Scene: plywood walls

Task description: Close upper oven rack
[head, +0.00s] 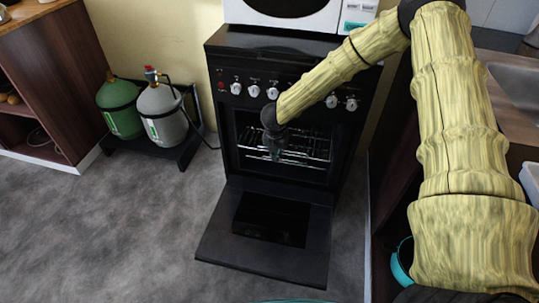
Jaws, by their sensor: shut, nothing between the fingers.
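A black oven (229,92) stands against the wall with its door (218,246) folded down and open toward the floor. A wire rack (310,150) shows inside the upper part of the cavity. My gripper (274,155) is shut and empty, at the oven opening in front of the rack. Its dark fingers point down and overlap the rack in the picture. I cannot tell whether they touch it. My arm hides part of the control panel and part of the cavity. How far the rack sticks out is hard to tell.
A white microwave (285,14) sits on top of the oven. Green (120,108) and grey (162,113) gas cylinders stand on a black stand at the left. A wooden cabinet (62,75) is at far left. A sink counter (515,85) is at right. The grey floor (130,225) is clear.

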